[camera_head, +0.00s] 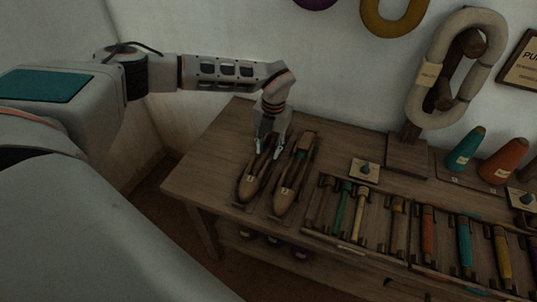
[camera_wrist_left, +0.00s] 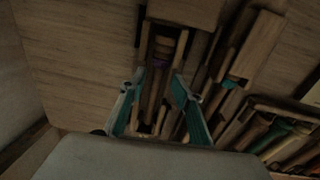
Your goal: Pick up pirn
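Two wooden boat-shaped shuttles lie side by side on the table, a left shuttle (camera_head: 249,186) and a right shuttle (camera_head: 287,196). My left gripper (camera_head: 267,149) points down over the far part of the left shuttle. In the left wrist view its two teal fingers (camera_wrist_left: 158,78) are spread apart. Between them shows the shuttle's slot with a slim wooden pirn (camera_wrist_left: 154,96) in it, with a purple band near its far end. I cannot tell whether the fingers touch the shuttle or pirn. My right gripper is not in view.
A rack of coloured pirns (camera_head: 428,235) stands right of the shuttles. A small label card (camera_head: 365,170) lies behind it. Teal (camera_head: 465,149) and orange (camera_head: 504,160) cones and a pale yarn hank on a stand (camera_head: 462,66) are at the back right. The table's left end (camera_head: 205,165) is clear.

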